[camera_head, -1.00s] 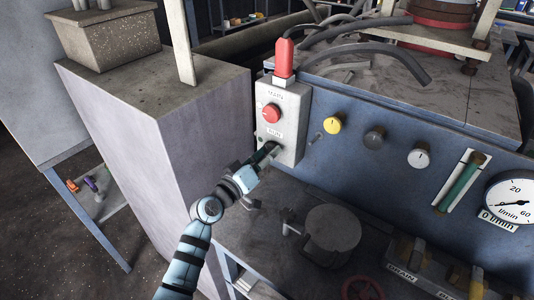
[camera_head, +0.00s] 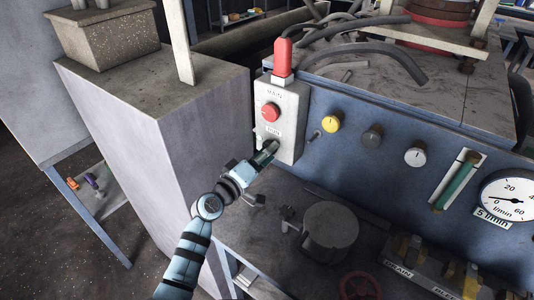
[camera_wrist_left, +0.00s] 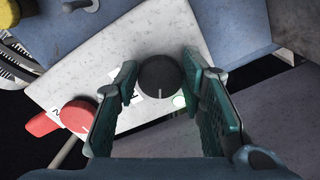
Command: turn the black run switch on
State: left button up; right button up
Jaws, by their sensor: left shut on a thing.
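The black run switch (camera_wrist_left: 159,76) is a round dark knob with a short white line, on the white control box (camera_head: 290,100) under the RUN label (camera_head: 273,131). In the left wrist view the knob sits between the two green fingers of my left gripper (camera_wrist_left: 160,68), which is shut on it. The white line points toward the bottom of that view. In the head view my left gripper (camera_head: 265,155) reaches the lower part of the box and mostly hides the knob. My right gripper is not in view.
A red lamp (camera_head: 282,57) tops the box. Yellow (camera_head: 331,123), grey and white knobs and a flow gauge (camera_head: 508,198) are to the right.

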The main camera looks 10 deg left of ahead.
pick_arm(q)
jog(key=o, duration=1.1)
jog(key=shift+o, duration=0.2)
jog(key=v, duration=1.2)
jog(key=shift+s+f, duration=0.1)
